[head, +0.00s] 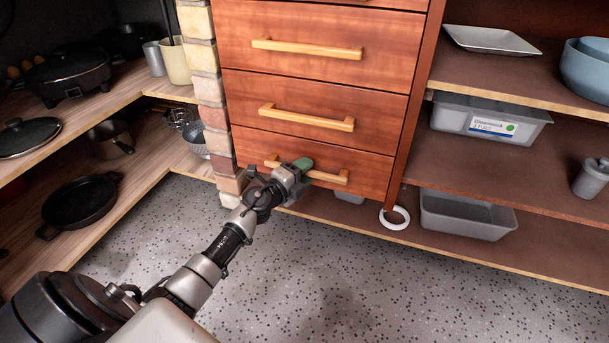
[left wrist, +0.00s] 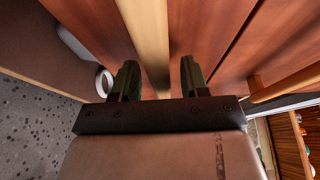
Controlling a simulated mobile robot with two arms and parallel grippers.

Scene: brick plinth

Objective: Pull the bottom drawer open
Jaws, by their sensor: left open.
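The bottom drawer (head: 352,161) is the lowest of the reddish wood drawers in the head view, and its front looks flush with the cabinet. Its light wooden bar handle (head: 328,177) runs across the front. My left gripper (head: 299,168) is at the handle, left of its middle, with green fingers. In the left wrist view the handle (left wrist: 150,45) passes between the two open fingers of the left gripper (left wrist: 158,80), one on each side. I cannot tell whether either finger touches it. My right gripper is not in view.
Two more drawers with bar handles (head: 307,118) are above. A brick column (head: 212,90) stands at the left. Shelves at right hold grey bins (head: 465,215). A white ring (head: 395,218) is below the drawer's right end. The speckled floor (head: 330,290) in front is clear.

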